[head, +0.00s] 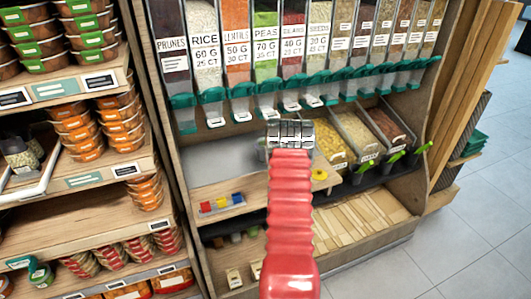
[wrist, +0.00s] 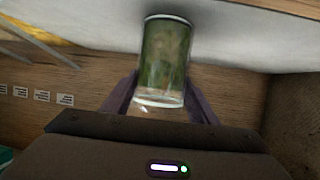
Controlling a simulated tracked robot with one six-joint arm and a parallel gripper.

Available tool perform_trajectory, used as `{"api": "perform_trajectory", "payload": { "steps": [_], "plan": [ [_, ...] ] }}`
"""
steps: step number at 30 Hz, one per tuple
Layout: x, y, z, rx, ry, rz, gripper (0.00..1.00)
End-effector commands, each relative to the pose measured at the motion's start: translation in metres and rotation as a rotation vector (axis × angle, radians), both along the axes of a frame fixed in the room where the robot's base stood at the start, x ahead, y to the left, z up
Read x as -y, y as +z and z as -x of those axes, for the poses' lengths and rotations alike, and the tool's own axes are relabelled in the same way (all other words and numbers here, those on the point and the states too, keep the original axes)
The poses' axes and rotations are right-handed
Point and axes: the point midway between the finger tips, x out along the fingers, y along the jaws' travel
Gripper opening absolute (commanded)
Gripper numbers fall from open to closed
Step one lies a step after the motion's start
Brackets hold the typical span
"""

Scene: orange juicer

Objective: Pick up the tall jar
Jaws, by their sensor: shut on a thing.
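My gripper (head: 290,135) is at the end of my red arm, in front of the shelf under the dispensers in the head view. In the wrist view my gripper (wrist: 160,105) is shut on the tall jar (wrist: 164,55), a clear glass cylinder with green contents. The purple-grey fingers are on either side of its clear end. In the head view my gripper and arm hide most of the jar, so its height above the shelf is hard to tell.
Dispensers with teal spouts (head: 268,98) hang above. Bins of dry food (head: 357,135) stand to the right. A small tray with coloured blocks (head: 222,204) lies on the wooden shelf. Shelves of packed food (head: 75,190) stand at left. The floor at right (head: 430,230) is clear.

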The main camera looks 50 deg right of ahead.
Motion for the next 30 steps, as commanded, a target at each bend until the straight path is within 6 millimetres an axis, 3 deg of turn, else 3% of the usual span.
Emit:
{"api": "perform_trajectory", "payload": {
  "steps": [14, 22, 30],
  "plan": [
    [0.001, 0.008, 0.0, 0.003, -0.001, 0.003, 0.15],
    [0.001, 0.041, 0.0, 0.004, -0.001, 0.005, 0.15],
    [-0.022, 0.037, 0.035, 0.002, -0.003, 0.0, 0.15]
  ]
}}
